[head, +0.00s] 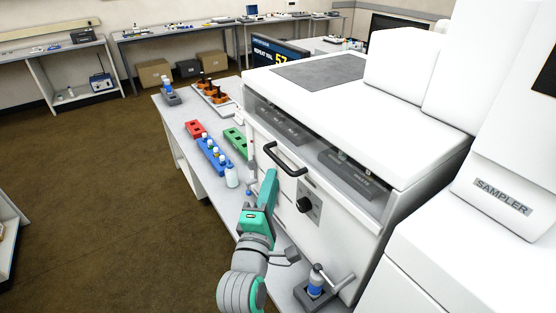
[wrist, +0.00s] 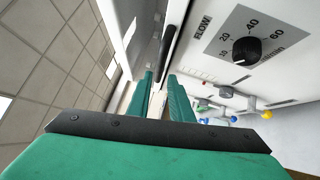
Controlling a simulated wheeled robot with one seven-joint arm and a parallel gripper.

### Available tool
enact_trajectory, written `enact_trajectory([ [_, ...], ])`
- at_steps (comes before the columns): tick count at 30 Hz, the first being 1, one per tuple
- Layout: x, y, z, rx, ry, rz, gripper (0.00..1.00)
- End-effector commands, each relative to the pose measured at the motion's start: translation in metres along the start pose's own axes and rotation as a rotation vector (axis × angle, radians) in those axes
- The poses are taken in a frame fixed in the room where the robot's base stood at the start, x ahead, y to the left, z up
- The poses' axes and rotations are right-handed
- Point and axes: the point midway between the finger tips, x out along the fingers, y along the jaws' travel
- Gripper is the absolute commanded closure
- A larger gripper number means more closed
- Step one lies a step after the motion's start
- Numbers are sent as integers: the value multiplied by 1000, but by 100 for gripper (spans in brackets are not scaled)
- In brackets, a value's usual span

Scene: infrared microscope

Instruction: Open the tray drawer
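The tray drawer is part of the large white instrument. A curved black bar handle (head: 285,158) stands out from its front panel (head: 268,140). In the wrist view the handle (wrist: 169,42) is a dark bar just beyond the fingertips, roughly in line with the gap between them. My gripper (head: 271,175), with green fingers, is at the front of the instrument, just below and left of the handle. In the wrist view my gripper (wrist: 160,78) has its fingers apart with nothing held between them. I cannot tell whether a fingertip touches the handle. The drawer looks closed.
A flow knob (head: 305,205) sits right of the gripper on the front panel. A blue-labelled bottle (head: 316,280) stands in a holder below it. A small bottle (head: 232,176) and blue rack (head: 211,157) are on the bench to the left. The brown floor is open at left.

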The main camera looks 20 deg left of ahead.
Motion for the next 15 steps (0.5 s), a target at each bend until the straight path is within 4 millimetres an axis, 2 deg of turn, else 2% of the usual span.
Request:
enact_trajectory([
  [9,56,0,1,0,-2,1,80],
  [15,79,0,0,1,0,0,80],
])
